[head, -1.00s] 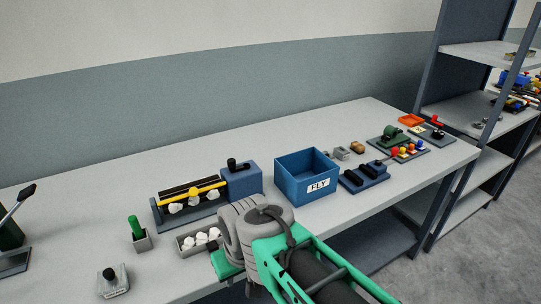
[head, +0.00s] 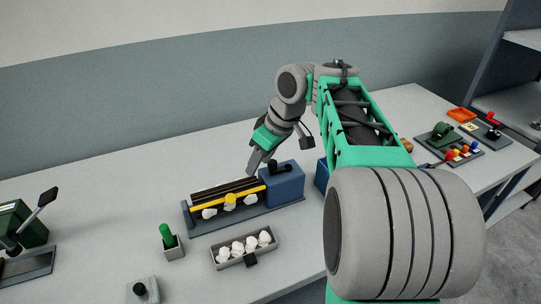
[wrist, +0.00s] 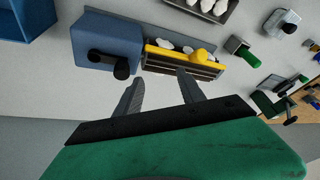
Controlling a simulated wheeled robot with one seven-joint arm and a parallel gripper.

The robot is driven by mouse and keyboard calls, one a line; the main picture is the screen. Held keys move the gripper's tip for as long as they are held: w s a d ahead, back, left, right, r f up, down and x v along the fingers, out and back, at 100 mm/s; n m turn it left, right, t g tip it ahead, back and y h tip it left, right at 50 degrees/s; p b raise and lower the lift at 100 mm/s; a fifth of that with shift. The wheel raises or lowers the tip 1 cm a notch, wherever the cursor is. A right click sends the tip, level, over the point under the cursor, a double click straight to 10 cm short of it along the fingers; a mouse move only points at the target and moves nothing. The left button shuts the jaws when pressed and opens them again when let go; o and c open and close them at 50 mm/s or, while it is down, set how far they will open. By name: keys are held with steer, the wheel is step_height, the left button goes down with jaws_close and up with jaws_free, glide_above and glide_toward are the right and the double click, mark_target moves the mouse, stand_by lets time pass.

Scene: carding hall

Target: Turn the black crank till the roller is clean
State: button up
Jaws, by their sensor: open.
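The roller (head: 222,189) is dark, with a yellow bar (head: 212,203) along it and white tufts (head: 209,213) in front. A blue housing (head: 285,188) stands at its right end. The black crank (head: 283,166) is on top of the housing; it also shows in the wrist view (wrist: 121,69). My gripper (head: 254,165) is open and empty, above and behind the roller near the housing. In the wrist view my gripper (wrist: 158,82) has its fingers spread, with the crank just beyond and left of the left finger. I see no contact with the crank.
A grey tray of white tufts (head: 246,258) stands in front of the roller, and a green-handled tool (head: 166,235) in a holder stands at its left. A blue bin (wrist: 25,18) is beside the housing. Levers and coloured knobs (head: 456,153) lie at the far right.

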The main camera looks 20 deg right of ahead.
mark_target(272, 162)
steer(key=w+d+r+n, duration=0.1)
steer(key=d+r+n, duration=0.15)
steer(key=d, duration=0.45)
steer(key=b+x, duration=0.2)
steer(key=x, duration=0.6)
steer(key=shift+w+a+f, duration=0.1)
jaws_close()
